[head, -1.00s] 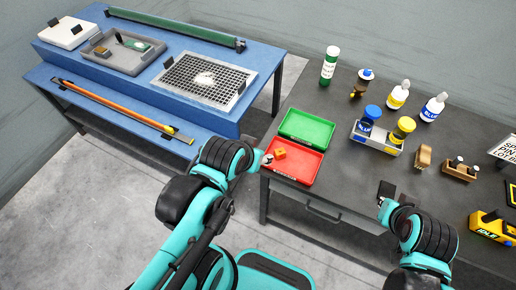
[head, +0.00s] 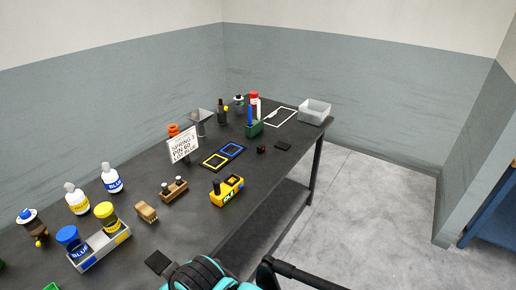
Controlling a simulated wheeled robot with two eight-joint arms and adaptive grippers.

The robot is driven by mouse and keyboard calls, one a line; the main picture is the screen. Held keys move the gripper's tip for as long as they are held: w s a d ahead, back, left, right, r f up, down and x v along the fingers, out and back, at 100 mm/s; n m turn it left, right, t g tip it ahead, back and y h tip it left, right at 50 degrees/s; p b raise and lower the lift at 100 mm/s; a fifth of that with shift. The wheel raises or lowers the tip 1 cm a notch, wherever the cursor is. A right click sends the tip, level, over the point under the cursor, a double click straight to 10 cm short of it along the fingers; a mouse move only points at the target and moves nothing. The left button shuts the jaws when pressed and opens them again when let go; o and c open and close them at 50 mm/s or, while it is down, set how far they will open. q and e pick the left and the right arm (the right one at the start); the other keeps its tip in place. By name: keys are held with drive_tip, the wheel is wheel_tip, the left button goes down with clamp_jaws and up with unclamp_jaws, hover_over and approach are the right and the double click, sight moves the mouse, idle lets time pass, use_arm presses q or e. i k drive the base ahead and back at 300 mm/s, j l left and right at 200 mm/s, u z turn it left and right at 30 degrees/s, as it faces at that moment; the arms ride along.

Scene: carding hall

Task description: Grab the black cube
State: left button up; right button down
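No clear black cube stands out on the dark table (head: 215,250). A small dark block (head: 262,149) with a reddish-brown tint lies towards the far right end of the table; its exact colour is hard to tell. Next to it is a flat black square (head: 283,144). Another flat black square (head: 159,262) lies near the front edge, close to my arm at the bottom. A teal and black part of my arm shows at the bottom centre. Neither gripper's fingers can be seen.
A yellow tool (head: 227,191), a brush (head: 146,212), a wooden holder (head: 174,190), a sign (head: 184,147) and a tray of jars (head: 105,248) stand on the table. A grey bin (head: 314,111) is at the far end. Open floor lies to the right.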

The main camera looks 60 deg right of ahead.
sight(260, 148)
drive_tip(key=z, duration=1.85)
drive_tip(key=i+l+u, duration=0.1)
drive_tip(key=u, duration=0.25)
drive_tip(key=i+l+u, duration=0.1)
drive_tip(key=u, duration=0.25)
drive_tip(key=l+u, duration=0.1)
drive_tip(key=u, duration=0.2)
drive_tip(key=i+l+u, duration=0.2)
drive_tip(key=l, duration=0.35)
drive_tip(key=i+l+u, duration=0.25)
drive_tip(key=l, duration=0.3)
drive_tip(key=l+u, duration=0.2)
drive_tip(key=l, duration=0.4)
drive_tip(key=l+u, duration=0.2)
drive_tip(key=l, duration=0.4)
drive_tip(key=i+l, duration=0.1)
drive_tip(key=l, duration=1.35)
drive_tip(key=i+l+u, duration=0.1)
drive_tip(key=l, duration=1.35)
